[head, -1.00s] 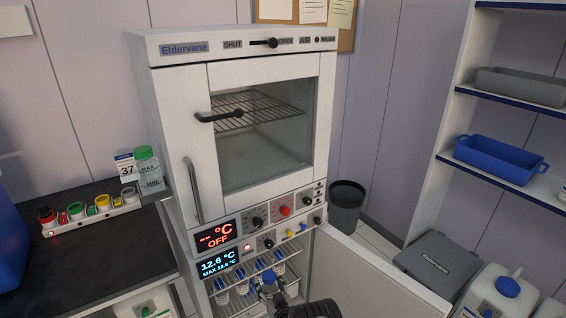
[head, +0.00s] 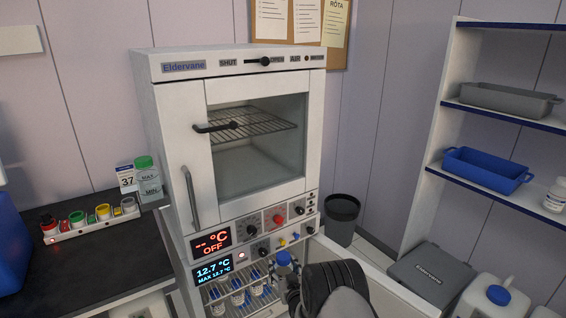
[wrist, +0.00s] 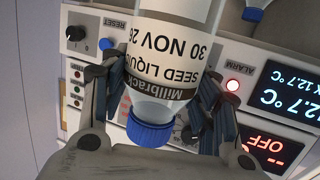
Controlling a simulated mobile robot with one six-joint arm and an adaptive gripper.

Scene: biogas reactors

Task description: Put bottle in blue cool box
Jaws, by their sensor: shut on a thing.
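My gripper (wrist: 155,92) is shut on a bottle (wrist: 172,50) with a blue cap and a white label reading "SEED LIQUID 30 NOV 26". In the wrist view the cap points toward the gripper's palm. In the head view the gripper (head: 287,284) and the held bottle's blue cap (head: 283,259) are in front of the lower fridge's opening. The bottle's lower part is hidden there. A blue box-like thing (head: 12,245), which looks like the cool box, is cut off at the left edge on the dark bench. Its opening is not visible.
The lower fridge's door (head: 388,291) stands open to the right; several bottles (head: 237,292) stand on its rack. The oven (head: 250,150) above is closed.

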